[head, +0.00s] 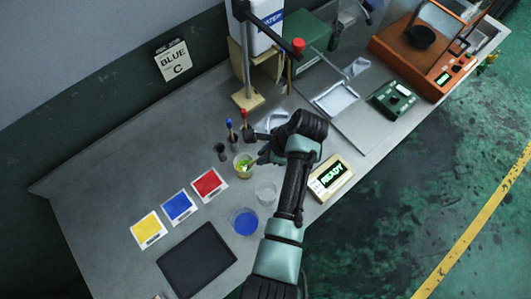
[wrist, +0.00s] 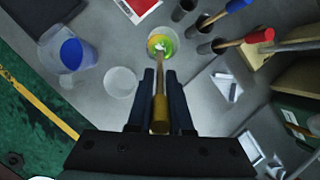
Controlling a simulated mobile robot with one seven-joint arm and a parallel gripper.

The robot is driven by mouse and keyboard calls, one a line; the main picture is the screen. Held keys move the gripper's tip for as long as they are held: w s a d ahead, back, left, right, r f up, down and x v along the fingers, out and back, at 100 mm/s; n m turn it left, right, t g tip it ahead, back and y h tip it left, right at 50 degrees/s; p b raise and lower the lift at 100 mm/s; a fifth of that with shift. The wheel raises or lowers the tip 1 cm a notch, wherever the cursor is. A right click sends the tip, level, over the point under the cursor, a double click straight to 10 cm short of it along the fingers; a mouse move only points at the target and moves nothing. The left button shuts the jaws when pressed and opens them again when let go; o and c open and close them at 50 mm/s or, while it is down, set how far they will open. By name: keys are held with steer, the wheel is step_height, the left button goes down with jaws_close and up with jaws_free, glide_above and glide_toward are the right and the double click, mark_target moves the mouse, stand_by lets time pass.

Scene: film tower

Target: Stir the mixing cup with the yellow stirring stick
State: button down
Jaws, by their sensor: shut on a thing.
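The mixing cup (head: 239,171) is a clear cup with yellow and green contents standing on the grey bench. It also shows at the top of the wrist view (wrist: 151,43), where yellow and green are swirled unevenly. My gripper (wrist: 161,72) is shut on the yellow stirring stick (wrist: 160,112). The stick runs forward between the fingers, and its far end is inside the mixing cup. In the head view my gripper (head: 262,152) is just right of the cup, and my wrist partly hides it. The stick's lowest end is hard to make out in the contents.
A cup with blue liquid (head: 245,223) and a clear, seemingly empty cup (head: 265,194) stand nearby. Red-ended (wrist: 258,37) and blue-ended (wrist: 235,5) sticks stand in dark holders close to the mixing cup. A READY display (head: 331,178) and a dark tablet (head: 197,260) lie on the bench.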

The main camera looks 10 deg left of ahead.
mark_target(255, 161)
steer(key=shift+b+x, duration=1.8)
steer(key=shift+x, duration=1.35)
